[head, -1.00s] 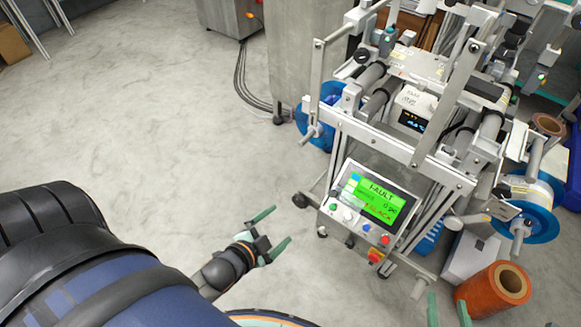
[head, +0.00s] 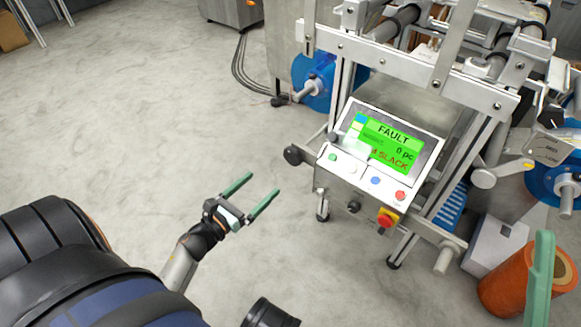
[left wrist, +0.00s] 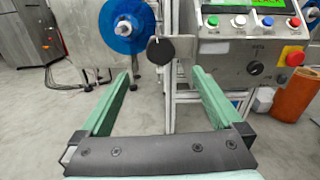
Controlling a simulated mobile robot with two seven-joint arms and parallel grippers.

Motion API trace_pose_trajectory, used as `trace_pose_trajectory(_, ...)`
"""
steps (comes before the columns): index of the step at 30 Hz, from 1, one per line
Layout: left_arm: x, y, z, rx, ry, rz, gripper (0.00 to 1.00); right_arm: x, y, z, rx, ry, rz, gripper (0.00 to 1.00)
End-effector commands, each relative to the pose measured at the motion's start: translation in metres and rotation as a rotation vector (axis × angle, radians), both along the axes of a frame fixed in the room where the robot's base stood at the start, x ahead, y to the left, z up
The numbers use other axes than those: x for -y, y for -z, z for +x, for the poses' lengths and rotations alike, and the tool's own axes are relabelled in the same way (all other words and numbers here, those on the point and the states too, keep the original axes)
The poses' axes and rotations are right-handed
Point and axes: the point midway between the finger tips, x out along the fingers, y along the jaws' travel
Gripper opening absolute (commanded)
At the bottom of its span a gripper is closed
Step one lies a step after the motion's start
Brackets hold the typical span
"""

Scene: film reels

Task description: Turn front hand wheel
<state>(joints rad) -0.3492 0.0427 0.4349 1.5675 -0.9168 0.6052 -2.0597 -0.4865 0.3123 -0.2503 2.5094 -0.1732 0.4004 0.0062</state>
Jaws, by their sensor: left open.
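A small black round wheel (head: 293,155) sticks out at the left of the machine's control panel (head: 350,185). I take it as the front hand wheel. In the left wrist view the black wheel (left wrist: 160,50) shows face-on, just beyond and between my fingertips. My left gripper (head: 264,184) has green fingers, open and empty, below and left of the wheel, apart from it. It also shows in the left wrist view (left wrist: 161,76). One green finger of my right gripper (head: 540,275) shows at the lower right; its jaw state is unclear.
The panel screen (head: 385,143) reads FAULT and SLACK. A red and yellow stop button (head: 387,217) sits below it. A blue reel (head: 316,82) hangs behind the wheel. An orange roll (head: 508,285) and a grey box (head: 497,243) stand right. The floor at left is clear.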

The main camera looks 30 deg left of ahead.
Motion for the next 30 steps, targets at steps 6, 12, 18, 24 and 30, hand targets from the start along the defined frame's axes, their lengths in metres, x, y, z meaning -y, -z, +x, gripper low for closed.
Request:
trace_pose_trajectory(6,0.002,0.0,0.028,0.005,0.003,0.014,1.0,-0.001,0.004,-0.001,0.004,0.0,-0.004,0.62)
trace_pose_trajectory(12,0.005,0.0,0.07,0.005,0.003,0.011,1.0,-0.002,0.013,0.0,0.001,0.003,-0.009,0.62)
trace_pose_trajectory(18,0.008,0.0,0.105,0.004,0.002,0.009,1.0,-0.002,0.019,0.0,-0.001,0.005,-0.015,0.62)
trace_pose_trajectory(24,0.009,0.0,0.121,0.001,0.001,0.008,1.0,-0.003,0.022,0.0,-0.002,0.006,-0.018,0.62)
trace_pose_trajectory(30,0.009,0.0,0.123,0.0,0.001,0.008,1.0,-0.003,0.023,0.0,-0.003,0.007,-0.019,0.62)
